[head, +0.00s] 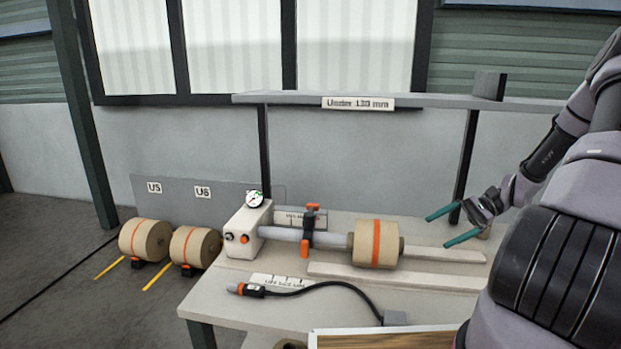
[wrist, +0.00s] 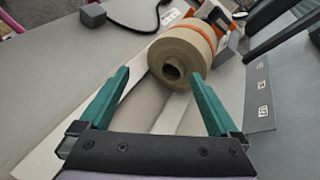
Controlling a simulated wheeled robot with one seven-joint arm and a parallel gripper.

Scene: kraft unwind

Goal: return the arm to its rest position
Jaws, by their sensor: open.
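My gripper (head: 452,226) is at the right of the bench in the head view, reaching in from the right. Its two green fingers are apart with nothing between them. In the wrist view, my gripper (wrist: 163,98) also shows open. A kraft paper roll (head: 376,244) with an orange band sits at the right end of the grey shaft (head: 330,240), just left of the fingers and apart from them in the head view. The wrist view shows the roll (wrist: 182,57) end-on with its hollow core, beyond the fingertips.
The bench (head: 225,290) carries a white unit (head: 246,229) with a dial, an orange clamp (head: 308,232) and a black-cabled handheld tool (head: 252,290). A labelled shelf (head: 440,101) spans above. Two rolls (head: 146,240) (head: 195,247) stand left of the bench. Pale rails (head: 400,277) lie on the bench.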

